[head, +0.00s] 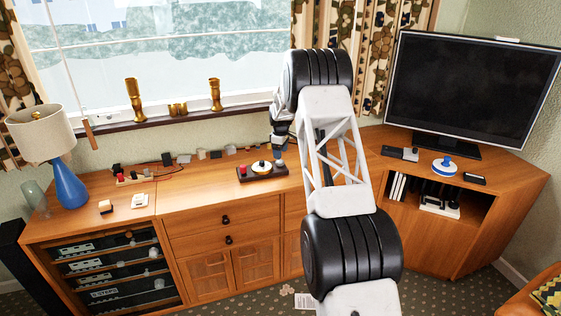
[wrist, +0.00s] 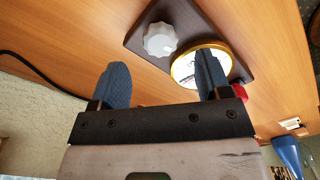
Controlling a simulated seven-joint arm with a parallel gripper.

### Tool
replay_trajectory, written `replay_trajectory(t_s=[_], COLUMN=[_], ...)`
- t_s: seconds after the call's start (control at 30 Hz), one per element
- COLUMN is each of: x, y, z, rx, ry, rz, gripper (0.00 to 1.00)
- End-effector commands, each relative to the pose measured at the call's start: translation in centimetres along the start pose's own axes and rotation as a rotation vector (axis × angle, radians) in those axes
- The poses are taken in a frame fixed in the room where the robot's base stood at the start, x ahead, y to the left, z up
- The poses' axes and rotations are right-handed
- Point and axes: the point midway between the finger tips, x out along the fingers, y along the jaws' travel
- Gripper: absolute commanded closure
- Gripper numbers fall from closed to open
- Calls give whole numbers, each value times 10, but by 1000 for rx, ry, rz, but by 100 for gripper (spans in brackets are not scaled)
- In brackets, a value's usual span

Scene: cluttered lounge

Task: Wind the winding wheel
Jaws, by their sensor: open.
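A dark board (head: 262,177) lies on the wooden cabinet top and also shows in the wrist view (wrist: 140,37). It carries a white fluted wheel-like knob (wrist: 160,39), a gold-rimmed round dial (wrist: 184,67) and a red part (wrist: 240,92). I cannot tell for sure that the white knob is the winding wheel. My gripper (wrist: 163,68) is open with two blue fingers apart and nothing visible between them. The right finger covers part of the dial; the knob shows beyond the gap between the fingers. In the head view my gripper (head: 279,150) is at the board's right end, where the knob is hard to see.
A blue lamp (head: 70,184) and small items stand at the left. Cables (head: 150,166) and plugs lie along the back. Brass pieces (head: 135,100) stand on the windowsill. A television (head: 470,95) and a blue-and-white round object (head: 445,166) are at the right. The cabinet top before the board is clear.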

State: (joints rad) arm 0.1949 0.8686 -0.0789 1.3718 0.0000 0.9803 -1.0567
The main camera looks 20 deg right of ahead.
Motion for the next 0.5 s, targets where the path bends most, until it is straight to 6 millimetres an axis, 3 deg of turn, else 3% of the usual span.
replay_trajectory(t_s=[0.3, 0.5], x=[38, 48], y=[0, 0], z=[0, 0], rx=[0, 0], ry=[0, 0], rz=[-1, 0], gripper=[29, 29])
